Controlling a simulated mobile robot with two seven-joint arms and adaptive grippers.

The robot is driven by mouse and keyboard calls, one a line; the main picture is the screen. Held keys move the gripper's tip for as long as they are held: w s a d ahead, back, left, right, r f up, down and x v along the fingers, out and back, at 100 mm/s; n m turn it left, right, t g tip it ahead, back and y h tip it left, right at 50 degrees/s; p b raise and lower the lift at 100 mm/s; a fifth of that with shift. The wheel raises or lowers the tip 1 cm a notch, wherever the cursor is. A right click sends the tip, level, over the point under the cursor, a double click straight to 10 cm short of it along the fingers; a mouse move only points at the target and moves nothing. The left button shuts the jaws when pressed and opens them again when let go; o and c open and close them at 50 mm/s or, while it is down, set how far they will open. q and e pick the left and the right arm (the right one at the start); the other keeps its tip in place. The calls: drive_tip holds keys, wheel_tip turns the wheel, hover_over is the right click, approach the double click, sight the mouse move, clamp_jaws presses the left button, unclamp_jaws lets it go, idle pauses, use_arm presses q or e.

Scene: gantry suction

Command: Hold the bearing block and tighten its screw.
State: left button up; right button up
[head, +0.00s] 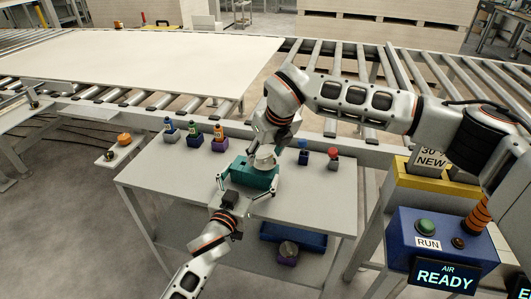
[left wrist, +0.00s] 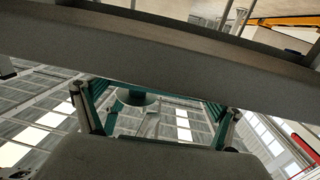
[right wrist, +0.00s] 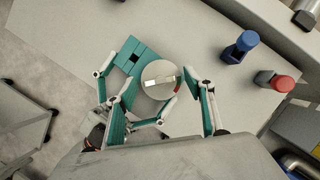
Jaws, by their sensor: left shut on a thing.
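The teal bearing block (head: 262,179) sits on the grey worktable (head: 310,205), near its middle; it also shows in the right wrist view (right wrist: 127,58). My left gripper (head: 234,187) is shut on the block from the near side. In the head view my right wrist partly hides the screw. The left wrist view is largely blocked by a grey surface.
A blue-topped post (head: 303,150) and a red-topped post (head: 333,156) stand to the block's right. Several small bottles on bases (head: 194,137) stand at the table's back left. A blue bin (head: 310,240) is on the lower shelf. A control box (head: 400,240) stands at right, its display reading AIR READY.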

drive_tip(key=v, duration=1.2)
drive_tip(key=shift+f, duration=0.1)
idle(0.4)
drive_tip(key=x, duration=1.1)
drive_tip(key=shift+w+a+f, duration=0.1)
drive_tip(key=shift+w+f, duration=0.05)
drive_tip(key=shift+f, duration=0.2)
drive_tip(key=c, duration=1.1)
